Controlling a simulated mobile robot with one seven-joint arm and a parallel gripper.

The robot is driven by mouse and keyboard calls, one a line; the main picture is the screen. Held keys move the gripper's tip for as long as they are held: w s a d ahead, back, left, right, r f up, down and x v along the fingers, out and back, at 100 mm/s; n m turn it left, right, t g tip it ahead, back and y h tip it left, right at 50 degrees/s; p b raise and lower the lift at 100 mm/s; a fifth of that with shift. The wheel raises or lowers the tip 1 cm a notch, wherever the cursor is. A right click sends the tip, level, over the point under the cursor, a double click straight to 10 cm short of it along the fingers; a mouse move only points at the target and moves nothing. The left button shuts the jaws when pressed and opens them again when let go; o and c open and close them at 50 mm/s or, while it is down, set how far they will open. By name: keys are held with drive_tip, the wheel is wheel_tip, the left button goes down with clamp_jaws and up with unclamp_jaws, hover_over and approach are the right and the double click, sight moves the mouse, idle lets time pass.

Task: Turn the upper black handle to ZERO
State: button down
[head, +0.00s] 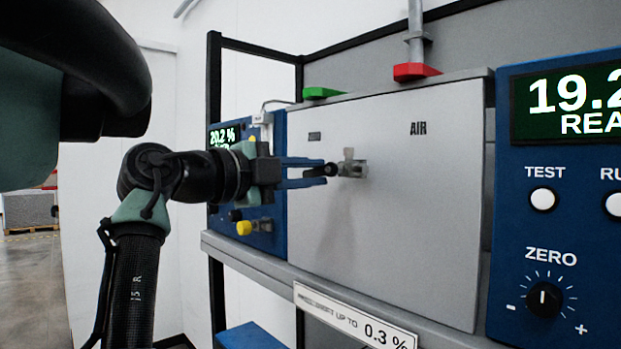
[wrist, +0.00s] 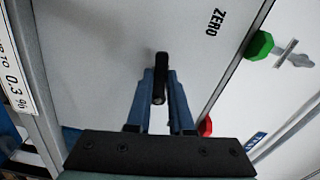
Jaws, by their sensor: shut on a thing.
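The upper black handle (head: 331,169) sits on a metal valve fitting (head: 352,166) on the grey panel. In the head view it extends left from the fitting, below and between a small dark label (head: 315,136), unreadable there, and the AIR label (head: 418,128). My gripper (head: 318,172) has its two blue fingers shut on the handle. In the wrist view the handle (wrist: 160,75) lies between the fingertips of my gripper (wrist: 160,88). A ZERO label (wrist: 215,22) shows to the upper right there. The fingers partly hide the handle.
A green lever (head: 322,92) and a red lever (head: 416,71) are at the panel's top. A blue analyser (head: 508,220) with a ZERO knob (head: 544,299) stands right. Another blue unit (head: 272,215) with a yellow knob (head: 244,228) is left. A shelf edge (head: 262,262) runs below.

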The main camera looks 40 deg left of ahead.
drive_tip(key=shift+r+m, duration=0.3)
drive_tip(key=shift+m, duration=0.7)
drive_tip(key=c, duration=0.8)
unclamp_jaws()
drive_tip(key=shift+d+f, duration=0.1)
